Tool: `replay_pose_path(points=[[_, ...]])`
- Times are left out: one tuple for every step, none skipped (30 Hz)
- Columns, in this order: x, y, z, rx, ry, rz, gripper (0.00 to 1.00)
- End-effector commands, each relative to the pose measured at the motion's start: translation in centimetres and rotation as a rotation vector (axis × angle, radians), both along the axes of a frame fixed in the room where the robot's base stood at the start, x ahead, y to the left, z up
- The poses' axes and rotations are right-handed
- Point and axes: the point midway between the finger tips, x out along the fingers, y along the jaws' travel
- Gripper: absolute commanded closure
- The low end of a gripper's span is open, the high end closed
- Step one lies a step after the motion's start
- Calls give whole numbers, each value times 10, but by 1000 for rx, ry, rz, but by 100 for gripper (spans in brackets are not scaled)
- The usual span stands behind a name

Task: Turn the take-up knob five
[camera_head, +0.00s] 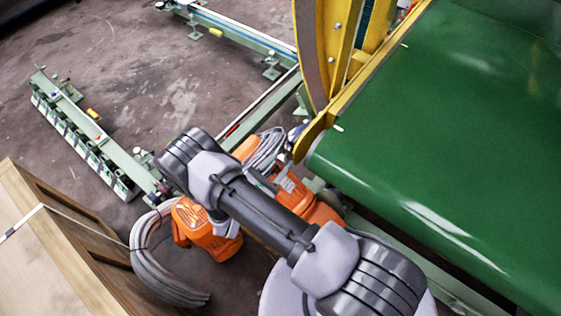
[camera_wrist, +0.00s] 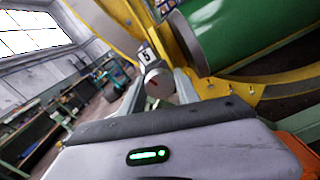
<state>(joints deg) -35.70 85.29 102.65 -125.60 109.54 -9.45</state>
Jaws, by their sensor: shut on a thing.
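The knob's sides are partly hidden by the fingers. In the head view my arm covers the middle of the picture, and I cannot make out the knob or the fingertips there.
A wide green belt (camera_head: 455,130) with a yellow frame (camera_head: 345,90) stands close on the right. Orange machine parts (camera_head: 207,230) and grey hoses (camera_head: 150,255) lie near my arm. A wooden crate (camera_head: 60,255) is at lower left. Bare floor (camera_head: 150,70) shows at upper left.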

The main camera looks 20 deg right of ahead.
Motion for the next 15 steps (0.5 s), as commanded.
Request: replay_pose_path(points=[[0,0,-1,23,-32,0,100],[0,0,0,35,-48,0,100],[0,0,0,43,-60,0,100],[0,0,0,47,-65,0,100],[0,0,0,48,-66,0,100],[0,0,0,48,-66,0,100],[0,0,0,48,-66,0,100],[0,0,0,48,-66,0,100],[0,0,0,47,-65,0,100],[0,0,0,47,-65,0,100],[0,0,0,46,-64,0,100],[0,0,0,46,-64,0,54],[0,0,0,46,-64,0,48],[0,0,0,46,-64,0,43],[0,0,0,46,-63,0,40]])
